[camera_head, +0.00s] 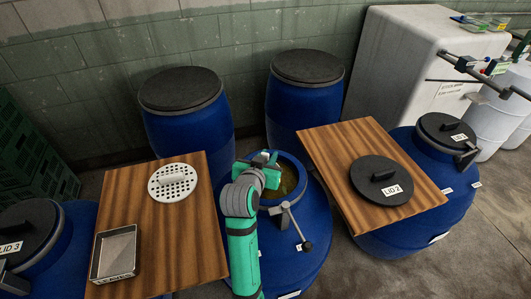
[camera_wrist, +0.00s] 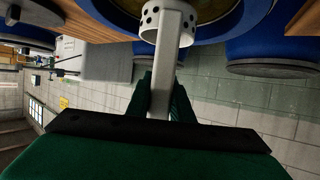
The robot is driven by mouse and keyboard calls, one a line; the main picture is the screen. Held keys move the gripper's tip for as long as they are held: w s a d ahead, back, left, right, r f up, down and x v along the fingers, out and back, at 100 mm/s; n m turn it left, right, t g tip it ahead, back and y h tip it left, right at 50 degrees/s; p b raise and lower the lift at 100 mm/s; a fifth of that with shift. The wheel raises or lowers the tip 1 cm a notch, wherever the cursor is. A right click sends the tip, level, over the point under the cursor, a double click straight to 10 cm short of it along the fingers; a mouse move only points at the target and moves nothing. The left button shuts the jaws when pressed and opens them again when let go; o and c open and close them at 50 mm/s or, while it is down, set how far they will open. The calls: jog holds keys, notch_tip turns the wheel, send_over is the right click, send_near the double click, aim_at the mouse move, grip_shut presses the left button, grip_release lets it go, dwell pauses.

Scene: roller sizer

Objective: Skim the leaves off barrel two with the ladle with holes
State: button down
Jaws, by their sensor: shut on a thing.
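Barrel two (camera_head: 308,240) is a blue barrel standing open, with brownish-green liquid in its round mouth. Its black lid marked LID 2 (camera_head: 378,176) lies on the right wooden board. My gripper (camera_head: 268,160) is over the mouth of the barrel and partly hides it. In the wrist view my gripper (camera_wrist: 163,98) is shut on the pale handle of the ladle with holes (camera_wrist: 168,60). The ladle's round holed bowl is at the top of that view, by the barrel's rim. I cannot tell whether leaves are in the ladle. A metal tray (camera_head: 116,254) with a label sits on the left board.
A white holed disc (camera_head: 160,190) lies on the left wooden board (camera_head: 195,240). The right wooden board (camera_head: 335,160) flanks the mouth. Closed blue barrels stand behind and at both sides.

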jog(key=shift+d+f, duration=0.5)
jog(key=shift+f, duration=0.1)
jog(key=shift+s+a+f, duration=0.1)
jog(key=shift+a+f, duration=0.15)
jog(key=shift+f, duration=0.6)
jog(key=shift+w, duration=0.3)
jog(key=shift+s+a, duration=0.15)
jog(key=shift+a, duration=0.15)
jog(key=shift+d, duration=0.1)
jog(key=shift+d, duration=0.1)
jog(key=shift+w+a, duration=0.2)
jog(key=shift+a, duration=0.8)
